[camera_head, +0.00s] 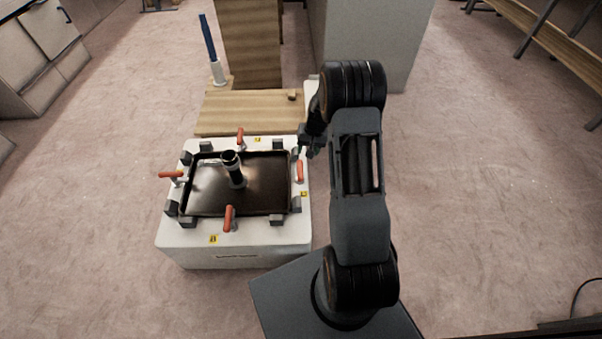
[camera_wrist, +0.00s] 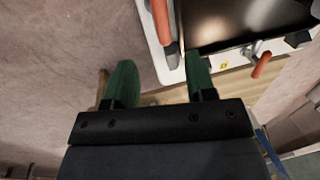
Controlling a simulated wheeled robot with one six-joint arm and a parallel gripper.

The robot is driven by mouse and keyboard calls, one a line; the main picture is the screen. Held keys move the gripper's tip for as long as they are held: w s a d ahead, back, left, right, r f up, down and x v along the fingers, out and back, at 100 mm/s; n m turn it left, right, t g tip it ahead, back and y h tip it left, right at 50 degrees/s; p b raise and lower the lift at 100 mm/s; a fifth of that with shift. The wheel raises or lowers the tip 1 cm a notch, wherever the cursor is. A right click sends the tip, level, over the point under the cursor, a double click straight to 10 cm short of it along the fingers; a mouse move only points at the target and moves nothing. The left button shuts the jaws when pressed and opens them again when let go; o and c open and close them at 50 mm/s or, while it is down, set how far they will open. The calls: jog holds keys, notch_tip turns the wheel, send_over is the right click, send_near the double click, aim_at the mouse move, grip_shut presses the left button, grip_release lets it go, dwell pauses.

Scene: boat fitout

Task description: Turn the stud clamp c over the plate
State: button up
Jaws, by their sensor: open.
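A dark, glossy rectangular plate (camera_head: 265,182) lies on a white block (camera_head: 235,258), with orange-handled clamps around it. The right clamp (camera_head: 300,171) is nearest my gripper (camera_head: 308,146); its orange handle (camera_wrist: 163,24) also shows in the wrist view. My gripper's green fingers (camera_wrist: 160,80) are apart and empty, with this handle ahead of the gap, not visibly gripped. The back clamp (camera_head: 240,138) shows in the wrist view too (camera_wrist: 261,65). The left clamp (camera_head: 171,175) points outward. The front clamp (camera_head: 229,217) stands at the near edge. The tag letters are too small to read surely.
A dark upright cylinder (camera_head: 233,168) stands on the plate. Grey blocks (camera_head: 188,221) ring its edge. Behind is a wooden board (camera_head: 247,111) with a small wooden piece (camera_head: 292,95) and a blue-handled tool (camera_head: 208,40). A grey cabinet (camera_head: 365,35) stands behind my arm. Floor is clear left and right.

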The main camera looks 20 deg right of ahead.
aim_at(301, 170)
jog(key=f+b, duration=0.1)
jog(key=f, duration=0.3)
jog(key=a+f+b, duration=0.1)
jog(key=f, duration=0.3)
jog(key=w+a+f+b, duration=0.1)
jog(key=f, duration=0.3)
jog(key=shift+a+b, duration=0.15)
jog(key=shift+b, duration=0.25)
jog(key=c, duration=0.9)
